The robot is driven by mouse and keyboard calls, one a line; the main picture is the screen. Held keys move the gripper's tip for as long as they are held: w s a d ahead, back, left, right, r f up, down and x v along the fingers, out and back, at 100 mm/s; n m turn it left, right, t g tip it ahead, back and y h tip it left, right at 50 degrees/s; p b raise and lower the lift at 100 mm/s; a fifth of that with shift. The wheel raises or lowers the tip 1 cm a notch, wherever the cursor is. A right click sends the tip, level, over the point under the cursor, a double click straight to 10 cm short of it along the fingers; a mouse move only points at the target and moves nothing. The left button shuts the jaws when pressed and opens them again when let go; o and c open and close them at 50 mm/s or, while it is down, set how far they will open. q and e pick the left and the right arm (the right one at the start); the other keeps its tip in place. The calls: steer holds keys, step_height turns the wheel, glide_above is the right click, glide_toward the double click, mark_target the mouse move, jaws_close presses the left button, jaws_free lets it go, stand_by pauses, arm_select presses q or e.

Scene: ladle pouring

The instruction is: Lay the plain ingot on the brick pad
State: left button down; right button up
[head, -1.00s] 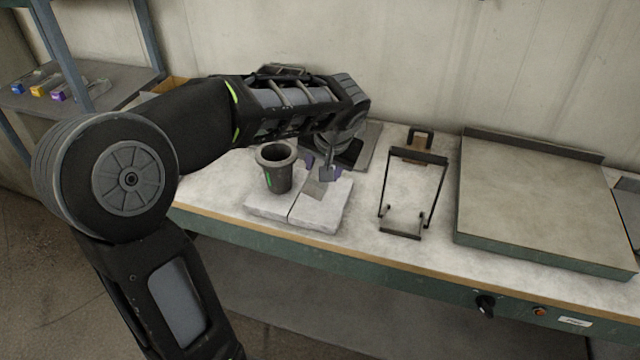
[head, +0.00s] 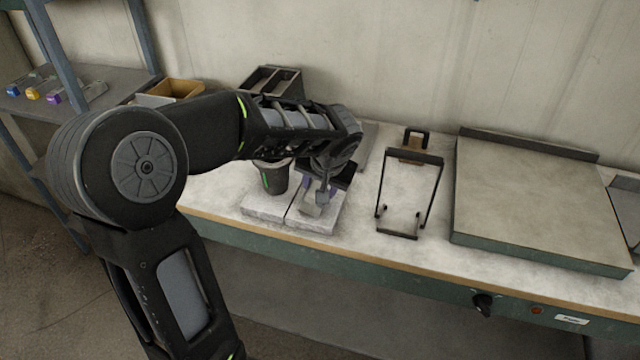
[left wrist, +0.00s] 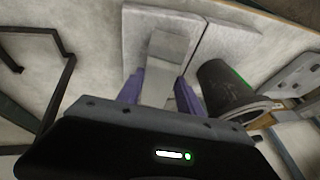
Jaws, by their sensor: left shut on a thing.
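The plain ingot (head: 309,206) is a grey bar over the right-hand brick of the brick pad (head: 262,208). In the left wrist view the ingot (left wrist: 165,62) lies between the two purple fingers. My left gripper (head: 315,192) is shut on it, pointing down at the pad. The ingot is low over the brick; I cannot tell whether it touches. The pad (left wrist: 220,42) is two pale grey bricks side by side. My right gripper is in neither view.
A dark crucible (head: 275,178) stands on the left-hand brick, close to my left gripper. A black wire stand (head: 440,185) is to the right, then a large flat plate (head: 540,200). A dark box (head: 272,80) and an orange bin (head: 178,88) are behind my arm.

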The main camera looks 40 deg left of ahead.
arm_select(q)
steer(key=shift+f, duration=0.15)
steer(key=c, duration=0.8)
jaws_free()
steer(key=shift+o, duration=0.2)
steer(key=shift+r, duration=0.3)
steer(key=b+v, duration=0.1)
steer(key=v, duration=1)
steer(key=shift+r, duration=0.35)
steer(key=shift+s+d, duration=0.1)
steer(key=shift+s, duration=0.05)
